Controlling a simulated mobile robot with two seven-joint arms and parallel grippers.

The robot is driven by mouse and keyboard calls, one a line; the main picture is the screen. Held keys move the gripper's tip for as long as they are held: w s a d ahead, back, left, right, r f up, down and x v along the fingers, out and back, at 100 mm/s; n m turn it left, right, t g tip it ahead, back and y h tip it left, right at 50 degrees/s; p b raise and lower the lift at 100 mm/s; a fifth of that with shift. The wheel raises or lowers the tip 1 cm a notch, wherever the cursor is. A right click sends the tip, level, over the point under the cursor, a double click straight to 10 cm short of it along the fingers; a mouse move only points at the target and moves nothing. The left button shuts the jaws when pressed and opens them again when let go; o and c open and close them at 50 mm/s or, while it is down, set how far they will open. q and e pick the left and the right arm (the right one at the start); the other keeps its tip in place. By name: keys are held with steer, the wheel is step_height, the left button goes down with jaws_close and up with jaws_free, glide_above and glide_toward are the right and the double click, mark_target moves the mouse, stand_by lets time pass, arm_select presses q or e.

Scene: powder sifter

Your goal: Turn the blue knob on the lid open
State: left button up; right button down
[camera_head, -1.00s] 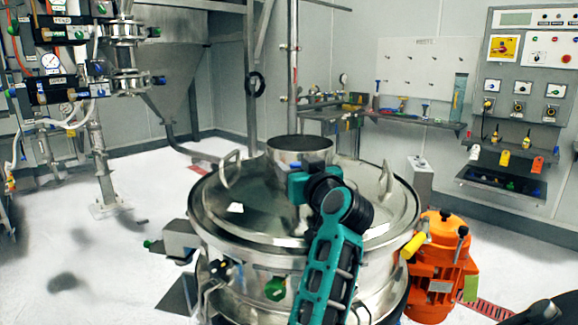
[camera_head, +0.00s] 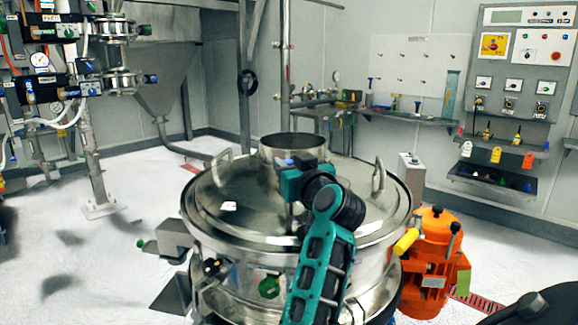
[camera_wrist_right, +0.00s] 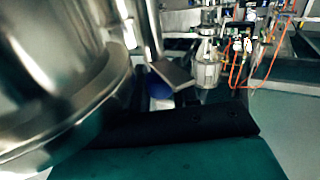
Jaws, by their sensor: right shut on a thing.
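The round steel lid (camera_head: 235,205) tops a large drum, with a wide steel neck (camera_head: 285,152) standing up from its far part. My right gripper (camera_head: 292,165) is over the lid, against the near side of the neck. A small patch of blue shows at its tip, mostly hidden by the gripper. In the right wrist view the blue knob (camera_wrist_right: 160,84) shows partly, at a grey finger plate (camera_wrist_right: 173,74) beside the steel neck. My right gripper is shut on it. How far the knob is turned is hidden. My left gripper is out of view.
Lid handles stand at the left (camera_head: 222,165) and right (camera_head: 379,178). An orange motor unit (camera_head: 430,260) with a yellow lever is at the drum's right. A control panel (camera_head: 525,60) is on the right wall. Pipework and valves (camera_head: 75,70) stand at the left.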

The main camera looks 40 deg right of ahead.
steer(key=shift+m+g+h+p, duration=0.5)
steer(key=shift+m+h, duration=0.2)
steer(key=shift+h, duration=0.3)
steer(key=c, duration=0.9)
jaws_free()
